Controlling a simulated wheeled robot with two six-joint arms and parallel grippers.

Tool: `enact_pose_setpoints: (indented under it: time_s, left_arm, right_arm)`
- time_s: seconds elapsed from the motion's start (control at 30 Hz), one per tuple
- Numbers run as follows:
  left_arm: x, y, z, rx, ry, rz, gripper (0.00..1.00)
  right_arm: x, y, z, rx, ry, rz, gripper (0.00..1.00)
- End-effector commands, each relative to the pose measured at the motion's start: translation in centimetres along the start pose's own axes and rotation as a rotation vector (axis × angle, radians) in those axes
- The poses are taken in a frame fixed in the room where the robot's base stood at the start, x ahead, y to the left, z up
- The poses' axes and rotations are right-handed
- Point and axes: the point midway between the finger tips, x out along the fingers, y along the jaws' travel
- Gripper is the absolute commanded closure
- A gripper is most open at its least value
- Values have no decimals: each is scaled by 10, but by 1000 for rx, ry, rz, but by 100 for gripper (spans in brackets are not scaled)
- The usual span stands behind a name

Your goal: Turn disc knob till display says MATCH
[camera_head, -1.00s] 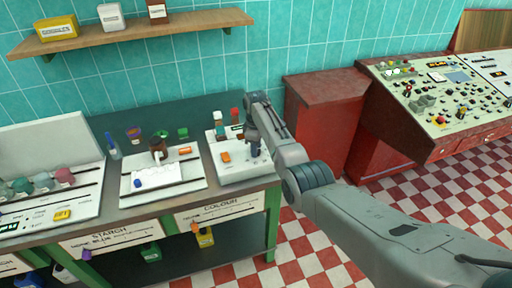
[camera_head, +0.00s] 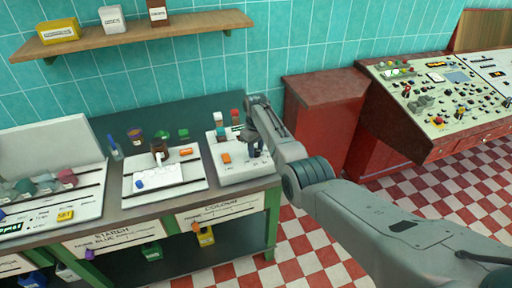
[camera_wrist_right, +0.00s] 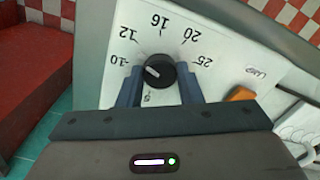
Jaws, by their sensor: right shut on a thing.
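The disc knob (camera_wrist_right: 157,72) is black with a pale pointer line, on a white panel marked 8, 10, 12, 16, 20 and 25. In the right wrist view its pointer lies toward the left, near the 10 side. My right gripper (camera_wrist_right: 159,88) has its two fingers on either side of the knob, shut on it. In the head view the right gripper (camera_head: 254,147) reaches down onto the white colour unit (camera_head: 232,178), and the arm hides much of the knob. I cannot read any display with MATCH. My left gripper is not in view.
An orange block (camera_head: 226,158) sits on the unit, left of my gripper. A white tray (camera_head: 193,187) with a dark bottle (camera_head: 159,152) stands further left. A red cabinet (camera_head: 318,125) stands to the right of the bench.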

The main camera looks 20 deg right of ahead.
Motion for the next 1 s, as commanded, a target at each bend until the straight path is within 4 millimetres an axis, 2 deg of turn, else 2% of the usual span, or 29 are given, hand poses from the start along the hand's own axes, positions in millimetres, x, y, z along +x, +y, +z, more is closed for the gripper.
enact_pose_setpoints:
  time_s: [0.33,0.87,0.9,1.0]
  left_arm:
    - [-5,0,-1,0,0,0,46]
    - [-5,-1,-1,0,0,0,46]
    - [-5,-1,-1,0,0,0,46]
    - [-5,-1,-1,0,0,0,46]
  right_arm:
    - [-2,1,-1,154,2,2,90]
    - [-2,1,-1,184,3,2,90]
    - [-2,1,-1,184,3,2,66]
    - [-2,1,-1,183,3,2,46]
